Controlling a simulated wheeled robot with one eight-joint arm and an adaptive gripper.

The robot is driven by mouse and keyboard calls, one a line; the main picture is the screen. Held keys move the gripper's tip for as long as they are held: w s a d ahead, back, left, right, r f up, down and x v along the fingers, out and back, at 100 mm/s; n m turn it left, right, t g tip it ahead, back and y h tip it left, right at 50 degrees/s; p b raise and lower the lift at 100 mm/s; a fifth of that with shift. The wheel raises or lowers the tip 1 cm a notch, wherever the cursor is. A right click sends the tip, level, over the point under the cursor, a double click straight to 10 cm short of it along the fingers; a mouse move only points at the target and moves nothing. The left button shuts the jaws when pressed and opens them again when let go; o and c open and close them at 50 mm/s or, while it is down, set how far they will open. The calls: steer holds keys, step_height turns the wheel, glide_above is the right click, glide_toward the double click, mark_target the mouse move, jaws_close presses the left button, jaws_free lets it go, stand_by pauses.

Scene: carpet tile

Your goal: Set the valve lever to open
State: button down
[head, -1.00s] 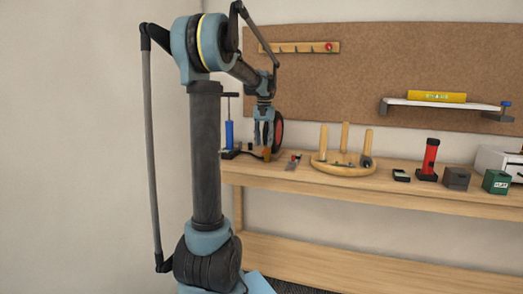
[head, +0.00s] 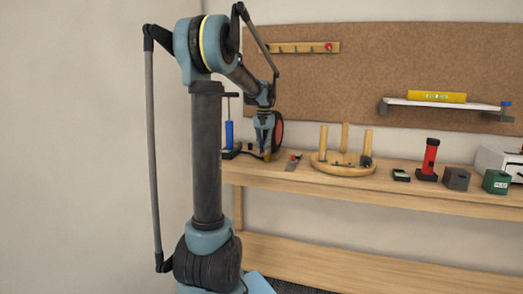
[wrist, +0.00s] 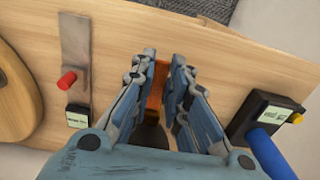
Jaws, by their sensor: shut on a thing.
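My gripper (wrist: 160,68) points down at the left end of the bench. In the wrist view its fingers are closed on an orange piece (wrist: 154,95) with a dark part below it, partly hidden by the fingers. In the head view the gripper (head: 266,150) is low over the bench, with the orange-brown piece (head: 267,157) at its tips. I cannot tell for certain whether this piece is the valve lever. A grey metal strip (wrist: 75,42) with a red knob (wrist: 66,80) and a small labelled black box (wrist: 78,117) lies to the left in the wrist view, apart from the fingers.
A blue upright pump (head: 229,134) stands left of my gripper, and a black-and-red wheel (head: 279,132) is behind it. A wooden pegged tray (head: 343,170), a red torch-like thing (head: 429,158) and a green box (head: 496,182) stand to the right. The bench's front edge is close.

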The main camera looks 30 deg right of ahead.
steer(key=shift+w+d+r+g+y, duration=0.15)
steer(key=shift+r+g+y, duration=0.1)
steer(key=shift+g+y, duration=0.2)
steer(key=c, duration=1.6)
jaws_free()
steer(key=shift+o, duration=0.2)
step_height(320, 180, up, 12)
steer(key=w+d, duration=0.1)
